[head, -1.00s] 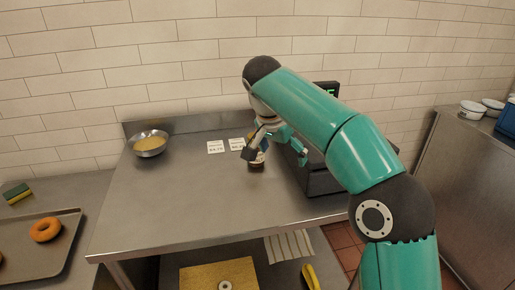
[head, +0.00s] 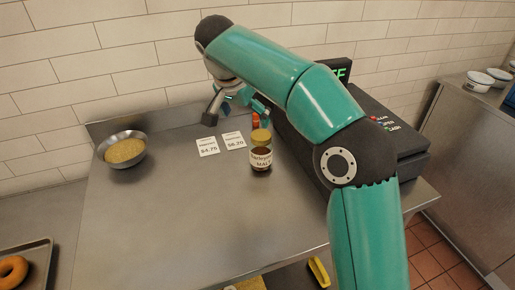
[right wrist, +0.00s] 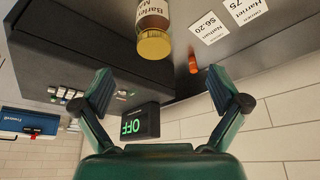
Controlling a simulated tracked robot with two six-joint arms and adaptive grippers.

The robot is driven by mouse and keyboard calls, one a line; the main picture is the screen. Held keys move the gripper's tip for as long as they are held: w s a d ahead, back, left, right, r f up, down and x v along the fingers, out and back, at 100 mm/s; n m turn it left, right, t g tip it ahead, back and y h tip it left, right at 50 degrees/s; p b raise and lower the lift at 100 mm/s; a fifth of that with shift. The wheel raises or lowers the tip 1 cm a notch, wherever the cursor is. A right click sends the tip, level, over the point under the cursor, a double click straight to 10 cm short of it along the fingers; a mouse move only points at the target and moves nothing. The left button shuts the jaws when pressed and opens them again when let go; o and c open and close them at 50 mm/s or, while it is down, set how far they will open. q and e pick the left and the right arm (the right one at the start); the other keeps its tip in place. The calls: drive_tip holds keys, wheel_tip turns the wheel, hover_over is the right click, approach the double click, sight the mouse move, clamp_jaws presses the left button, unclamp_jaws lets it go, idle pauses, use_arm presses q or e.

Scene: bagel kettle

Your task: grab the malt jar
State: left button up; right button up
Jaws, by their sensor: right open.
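The malt jar (head: 261,163) stands upright on the steel counter, with a yellow lid, dark brown contents and a white label reading "Barley MALT". My right gripper (head: 238,110) is open and empty, beyond the jar toward the wall in the head view. In the right wrist view the jar (right wrist: 153,22) appears upside down at the top, its lid toward the gripper. The open fingers (right wrist: 166,88) are spread apart there, with the jar clear of them. My left gripper is out of view.
Two price cards (head: 208,146) lie left of the jar. A small orange-red item (head: 256,120) is behind it. A dark cash register (head: 395,135) stands right, partly behind my arm. A metal bowl (head: 124,150) sits far left. The counter's front (head: 190,220) is clear.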

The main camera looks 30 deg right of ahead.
sight(258, 139)
drive_tip(key=x, duration=0.7)
drive_tip(key=b+x, duration=0.1)
drive_tip(key=x, duration=0.2)
drive_tip(key=shift+s+d+f, duration=0.15)
drive_tip(key=shift+s+d, duration=0.2)
drive_tip(key=shift+d, duration=0.1)
drive_tip(key=shift+p+x, duration=0.35)
drive_tip(key=shift+x, duration=2.4)
drive_tip(key=c, duration=1.6)
